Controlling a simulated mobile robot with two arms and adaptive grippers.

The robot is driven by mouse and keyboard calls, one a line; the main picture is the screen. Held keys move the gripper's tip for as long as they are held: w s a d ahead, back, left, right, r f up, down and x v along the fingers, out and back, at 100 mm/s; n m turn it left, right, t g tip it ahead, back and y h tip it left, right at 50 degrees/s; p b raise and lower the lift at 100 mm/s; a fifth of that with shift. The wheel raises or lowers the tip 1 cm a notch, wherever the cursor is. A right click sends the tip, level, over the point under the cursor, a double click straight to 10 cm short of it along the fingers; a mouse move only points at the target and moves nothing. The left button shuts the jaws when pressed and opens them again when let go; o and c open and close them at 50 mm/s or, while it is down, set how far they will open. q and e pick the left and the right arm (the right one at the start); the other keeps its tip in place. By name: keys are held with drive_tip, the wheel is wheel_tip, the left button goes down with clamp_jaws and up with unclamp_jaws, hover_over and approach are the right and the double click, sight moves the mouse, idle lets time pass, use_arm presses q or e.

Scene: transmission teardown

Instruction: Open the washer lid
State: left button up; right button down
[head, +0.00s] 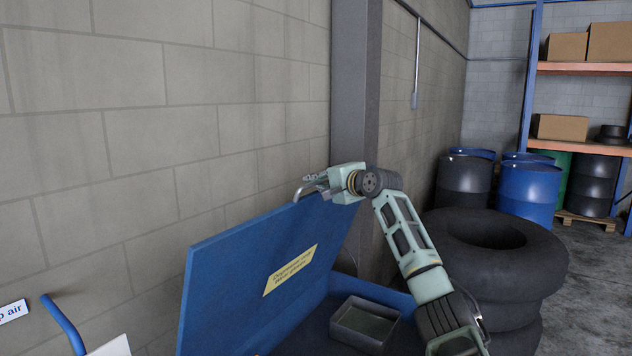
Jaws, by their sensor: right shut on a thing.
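The blue washer lid (235,275) stands raised, tilted up near the block wall, with a yellow label (290,270) on its inner face. A metal handle (306,188) sits at the lid's top edge. My right gripper (318,183) is at that edge, shut on the handle. The washer's blue tub (312,330) shows below the lid, with a grey open box (364,322) inside it. My left gripper is not in view.
Stacked black tires (540,262) stand right of the washer, close to my right arm. Blue and black drums (528,190) and a shelf with cardboard boxes (562,127) are behind. A wall column (352,90) rises behind the lid. Grey floor is clear at far right.

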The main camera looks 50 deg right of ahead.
drive_tip(key=c, duration=1.8)
unclamp_jaws()
drive_tip(key=shift+a+f, duration=0.1)
drive_tip(key=v, duration=1.2)
